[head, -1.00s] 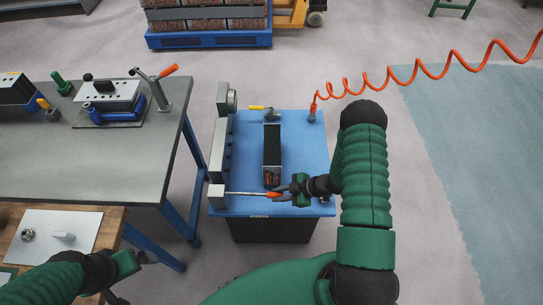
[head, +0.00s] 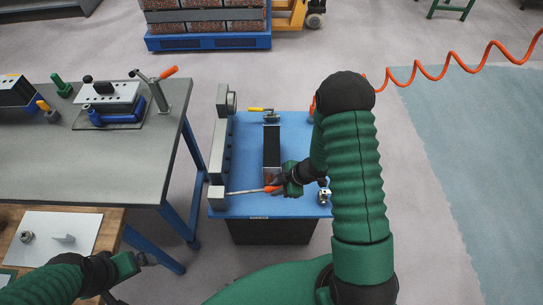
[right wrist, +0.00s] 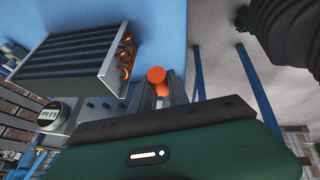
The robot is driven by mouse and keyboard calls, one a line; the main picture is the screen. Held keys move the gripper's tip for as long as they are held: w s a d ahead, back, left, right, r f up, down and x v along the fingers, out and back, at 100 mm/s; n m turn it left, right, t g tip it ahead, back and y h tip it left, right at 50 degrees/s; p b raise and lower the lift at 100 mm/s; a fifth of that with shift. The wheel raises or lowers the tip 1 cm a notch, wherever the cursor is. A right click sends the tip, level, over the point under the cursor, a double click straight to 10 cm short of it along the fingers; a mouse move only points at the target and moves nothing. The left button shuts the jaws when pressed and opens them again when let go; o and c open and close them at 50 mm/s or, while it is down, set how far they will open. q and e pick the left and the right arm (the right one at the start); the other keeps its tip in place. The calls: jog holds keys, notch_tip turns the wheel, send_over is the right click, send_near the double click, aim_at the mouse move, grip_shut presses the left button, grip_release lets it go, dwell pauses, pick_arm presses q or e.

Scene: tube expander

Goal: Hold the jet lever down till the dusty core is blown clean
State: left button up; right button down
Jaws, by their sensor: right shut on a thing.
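The jet lever (head: 245,191), a thin rod with an orange grip, reaches right from a grey block at the front left of the blue bench. My right gripper (head: 278,188) is shut on its orange end. The orange grip (right wrist: 157,80) also shows between the fingers in the right wrist view. The core (head: 271,143), a dark finned block, stands just behind the gripper. In the right wrist view the core (right wrist: 75,48) shows dark fins and copper tube bends. I cannot tell how much dust is on it. My left gripper (head: 143,259) hangs at the lower left, its opening unclear.
The blue bench top (head: 245,145) carries a tall grey rail (head: 219,145), a yellow-handled valve (head: 258,109) and a small metal fitting (head: 324,195). A round gauge (right wrist: 50,115) is near the core. A grey workbench (head: 60,165) stands left. A coiled orange hose (head: 430,75) hangs at right.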

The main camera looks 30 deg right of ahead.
jog(key=shift+w+a+r, duration=0.25)
jog(key=shift+w+r, duration=0.05)
jog(key=shift+r, duration=0.35)
jog(key=c, duration=1.6)
grip_release()
jog(key=shift+h, duration=0.3)
jog(key=o, duration=0.3)
jog(key=shift+f, duration=0.2)
jog(key=shift+o, duration=0.2)
jog(key=shift+s+d+r, duration=0.1)
jog(key=p+v, duration=0.7)
